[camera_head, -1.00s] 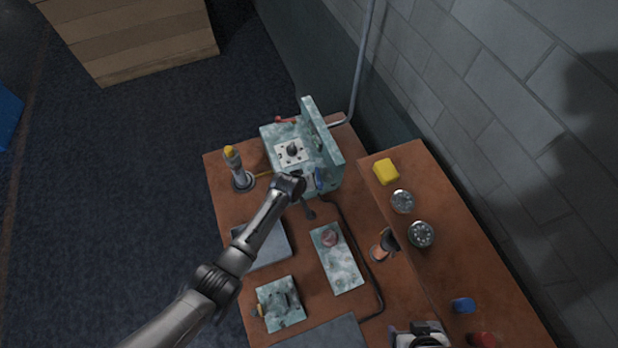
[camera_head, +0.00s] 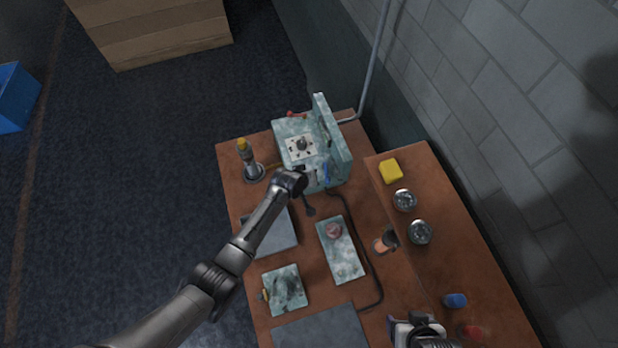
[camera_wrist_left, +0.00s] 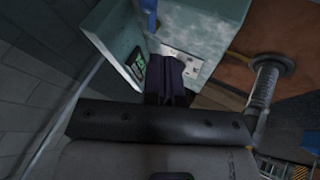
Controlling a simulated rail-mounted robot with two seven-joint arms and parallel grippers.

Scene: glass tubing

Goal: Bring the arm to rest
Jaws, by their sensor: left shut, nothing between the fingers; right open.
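My left arm (camera_head: 238,252) comes in from the lower left and reaches over the brown bench. Its end is at the front of a pale green machine (camera_head: 300,140) with a raised panel. In the left wrist view my left gripper (camera_wrist_left: 168,82) is shut and empty, its dark fingers in front of the machine (camera_wrist_left: 205,25). I cannot tell whether they touch it. My right gripper (camera_head: 418,328) is at the bottom edge of the head view, over the bench. It is open; its fingers are hard to make out.
A burner-like stand (camera_head: 250,165) is left of the machine. Grey plates, a green box (camera_head: 340,250) and a black cable lie on the bench. The raised shelf (camera_head: 450,240) holds a yellow block (camera_head: 391,171) and round dials. A grey wall is on the right.

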